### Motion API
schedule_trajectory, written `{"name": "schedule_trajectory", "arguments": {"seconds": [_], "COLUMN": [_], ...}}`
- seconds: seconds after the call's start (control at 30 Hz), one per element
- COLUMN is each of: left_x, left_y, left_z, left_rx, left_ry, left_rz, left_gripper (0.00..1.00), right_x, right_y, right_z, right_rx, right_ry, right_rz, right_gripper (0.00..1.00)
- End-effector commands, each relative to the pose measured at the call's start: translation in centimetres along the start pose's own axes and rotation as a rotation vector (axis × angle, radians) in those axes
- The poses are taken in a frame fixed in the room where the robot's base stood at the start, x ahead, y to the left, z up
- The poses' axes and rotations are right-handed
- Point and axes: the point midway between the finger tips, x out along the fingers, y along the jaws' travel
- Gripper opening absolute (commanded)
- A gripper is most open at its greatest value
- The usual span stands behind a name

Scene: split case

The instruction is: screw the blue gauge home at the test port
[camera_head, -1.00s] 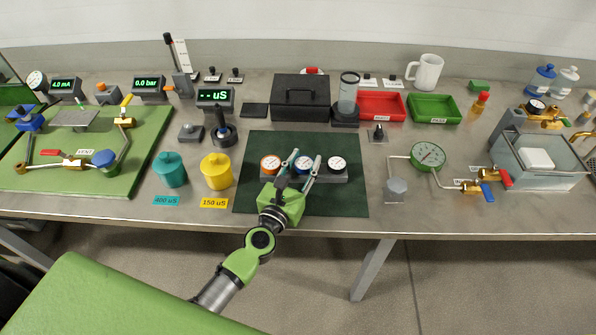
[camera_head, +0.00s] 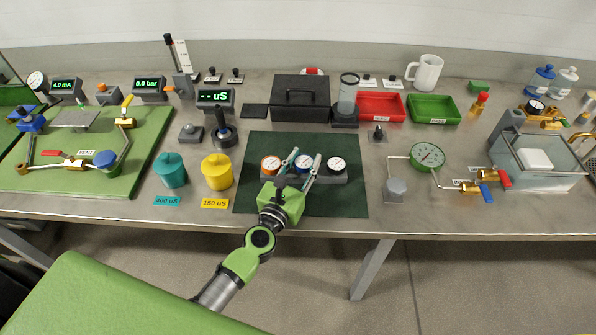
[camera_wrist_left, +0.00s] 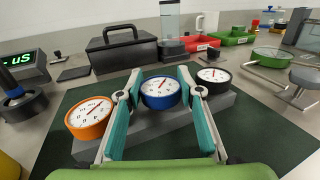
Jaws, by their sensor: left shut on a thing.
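The blue gauge (camera_head: 304,164) stands in the middle place of a grey rack (camera_head: 335,180), between an orange gauge (camera_head: 270,164) and a black gauge (camera_head: 336,164). My left gripper (camera_head: 304,168) has its two teal fingers on either side of the blue gauge and is shut on it. The left wrist view shows the blue gauge (camera_wrist_left: 161,93) between the fingertips, white dial up, seemingly still in the rack. I cannot tell which fitting is the test port. My right gripper is not in view.
The rack stands on a dark green mat (camera_head: 255,205). A yellow pot (camera_head: 217,172) and a teal pot (camera_head: 172,170) stand left. A black case (camera_head: 300,98) stands behind. A green board (camera_head: 130,165) carries pipework at left; a green-rimmed gauge (camera_head: 427,156) with valves stands right.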

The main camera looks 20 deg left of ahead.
Motion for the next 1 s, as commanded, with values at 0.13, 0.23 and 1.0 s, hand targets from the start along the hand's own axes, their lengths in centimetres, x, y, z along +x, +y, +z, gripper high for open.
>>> {"name": "schedule_trajectory", "arguments": {"seconds": [0.13,0.23,1.0], "left_x": [0.0,0.0,0.0], "left_y": [0.0,0.0,0.0], "left_z": [0.9,1.3,4.2], "left_rx": [-0.001,-0.001,-0.001], "left_ry": [-0.001,-0.001,-0.001], "left_rz": [0.001,0.000,0.000], "left_gripper": [0.00,0.00,0.00], "right_x": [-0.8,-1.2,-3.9], "right_y": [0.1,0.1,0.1], "right_z": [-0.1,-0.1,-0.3], "right_rx": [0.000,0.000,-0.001], "right_ry": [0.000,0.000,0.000], "right_rz": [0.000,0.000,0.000], "right_gripper": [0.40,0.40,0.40]}}
